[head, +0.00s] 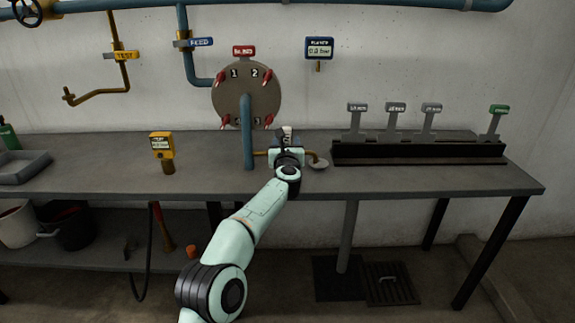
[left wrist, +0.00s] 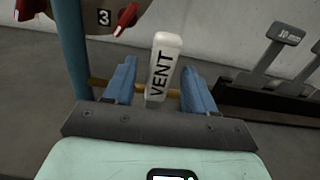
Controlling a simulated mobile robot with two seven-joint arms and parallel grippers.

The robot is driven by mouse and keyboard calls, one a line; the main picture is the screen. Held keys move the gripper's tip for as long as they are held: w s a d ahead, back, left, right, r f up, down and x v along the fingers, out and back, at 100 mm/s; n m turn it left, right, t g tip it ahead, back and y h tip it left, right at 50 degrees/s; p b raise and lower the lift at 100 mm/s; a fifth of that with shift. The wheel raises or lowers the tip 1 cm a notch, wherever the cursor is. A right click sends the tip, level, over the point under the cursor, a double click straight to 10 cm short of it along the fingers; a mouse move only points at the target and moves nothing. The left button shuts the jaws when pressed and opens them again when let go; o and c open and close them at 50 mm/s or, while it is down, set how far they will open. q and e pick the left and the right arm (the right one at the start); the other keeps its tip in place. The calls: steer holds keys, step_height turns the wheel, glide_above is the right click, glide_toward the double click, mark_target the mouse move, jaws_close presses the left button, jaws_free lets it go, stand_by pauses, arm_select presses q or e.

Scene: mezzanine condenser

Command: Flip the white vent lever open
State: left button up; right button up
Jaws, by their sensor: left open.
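The white vent lever (left wrist: 163,68), marked VENT, stands nearly upright in the left wrist view. It sits between the two blue fingers of my left gripper (left wrist: 160,92), with a gap on each side. The fingers are open and do not visibly touch it. A brass pipe (left wrist: 100,83) runs behind the fingers at the lever's base. My right gripper is not in view.
A blue vertical pipe (head: 248,135) and a round plate with red handles (head: 232,108) stand close left of the lever. A black rack with grey levers and a green one (head: 420,153) stands to the right. A yellow tester (head: 161,142) is on the bench at left.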

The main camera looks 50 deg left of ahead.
arm_select(q)
steer(key=v, duration=1)
steer(key=shift+s+d, duration=0.15)
steer(key=shift+s, duration=0.1)
